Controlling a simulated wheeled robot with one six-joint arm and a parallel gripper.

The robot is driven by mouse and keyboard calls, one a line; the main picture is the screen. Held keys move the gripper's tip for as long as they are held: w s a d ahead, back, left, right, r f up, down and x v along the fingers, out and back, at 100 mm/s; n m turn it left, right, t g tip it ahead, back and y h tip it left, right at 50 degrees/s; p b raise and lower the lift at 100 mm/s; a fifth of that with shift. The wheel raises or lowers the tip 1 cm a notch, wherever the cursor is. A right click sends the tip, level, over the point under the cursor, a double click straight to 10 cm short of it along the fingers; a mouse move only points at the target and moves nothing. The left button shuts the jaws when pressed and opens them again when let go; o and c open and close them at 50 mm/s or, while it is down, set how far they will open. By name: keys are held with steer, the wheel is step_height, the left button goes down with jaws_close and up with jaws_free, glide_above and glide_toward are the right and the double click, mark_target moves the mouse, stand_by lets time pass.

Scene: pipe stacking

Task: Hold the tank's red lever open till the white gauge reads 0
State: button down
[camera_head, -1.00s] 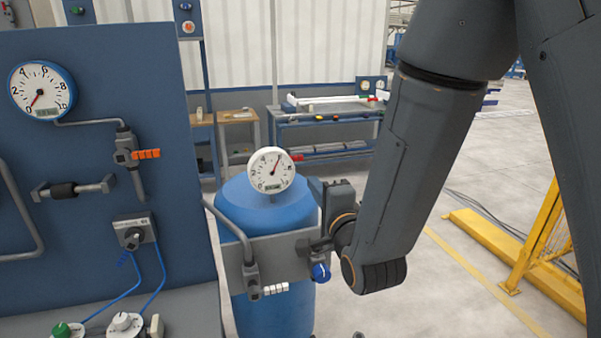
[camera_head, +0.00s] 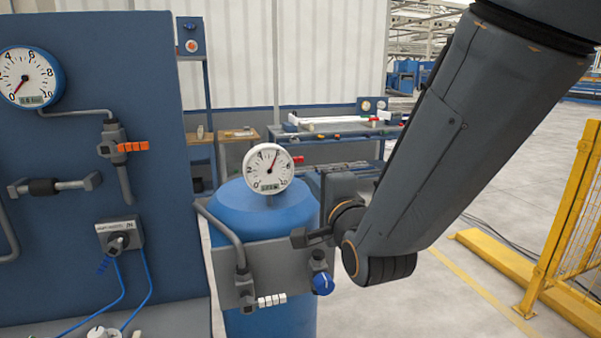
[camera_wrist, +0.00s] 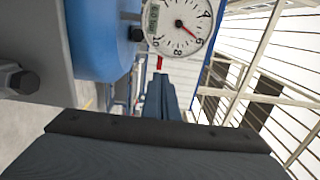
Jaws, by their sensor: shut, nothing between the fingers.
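The blue tank (camera_head: 262,212) stands in the middle of the head view with the white gauge (camera_head: 269,168) on top. The gauge's red needle points up and right, between 4 and 6; the gauge also shows in the wrist view (camera_wrist: 180,24). The red lever (camera_head: 298,159) sticks out just right of the gauge; its red part shows in the wrist view (camera_wrist: 159,62). My gripper (camera_head: 338,188) is right of the tank, its fingertips unclear in the head view. In the wrist view its fingers (camera_wrist: 160,88) are together, empty, pointing toward the lever. Contact cannot be told.
A grey bracket (camera_head: 262,268) on the tank's front carries a blue knob (camera_head: 322,284) and a white handle (camera_head: 271,300). A blue panel (camera_head: 60,120) with another gauge (camera_head: 27,77) is at left. A yellow fence (camera_head: 570,225) stands right, with open floor before it.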

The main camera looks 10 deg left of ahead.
mark_target(295, 161)
steer(key=p+x, duration=0.4)
steer(key=x, duration=0.7)
steer(key=shift+w+y, duration=0.15)
steer(key=shift+y, duration=0.15)
